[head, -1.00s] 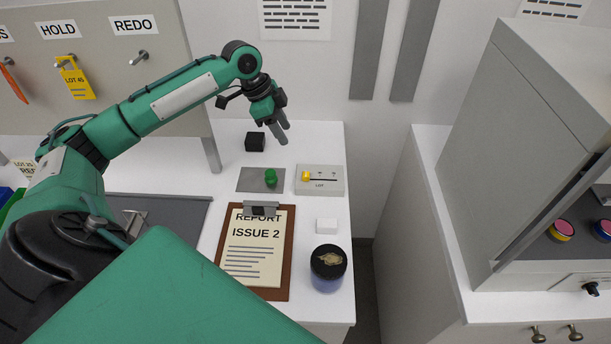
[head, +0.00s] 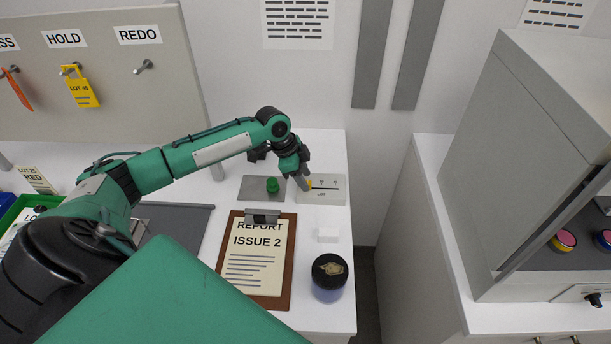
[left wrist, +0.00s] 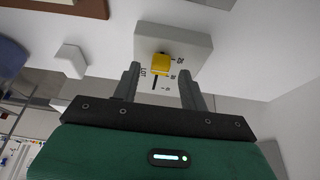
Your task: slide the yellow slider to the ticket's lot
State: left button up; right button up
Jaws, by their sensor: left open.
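The yellow slider (head: 310,183) sits at the left end of the slot in the light grey slider box (head: 325,196). In the left wrist view the slider (left wrist: 160,62) shows near one end of the dark slot, beside the word LOT and small marks that I cannot read surely. My left gripper (head: 304,184) is at the box's left end. It is open, with its fingertips to either side of the slider, and I see gaps. A LOT 25 card (head: 37,180) lies at the far left, and a yellow LOT 45 tag (head: 82,91) hangs under HOLD. My right gripper is not in view.
A green knobbed piece (head: 272,185) stands on a grey plate (head: 250,190) left of the box. A gap separates this table from the right counter (head: 430,170).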

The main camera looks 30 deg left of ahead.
pick_arm(q)
jog(key=shift+x, duration=0.75)
grip_shut()
jog(key=w+d, duration=0.1)
jog(key=d, duration=0.1)
jog(key=w+d+p, duration=0.1)
jog(key=w+d, duration=0.2)
jog(key=d, duration=0.2)
jog(key=shift+w, duration=0.15)
jog(key=shift+d, duration=0.1)
jog(key=shift+c, duration=1.3)
grip_release()
jog(key=shift+o, duration=1.3)
jog(key=shift+w+d, duration=0.1)
jog(key=shift+d, duration=0.05)
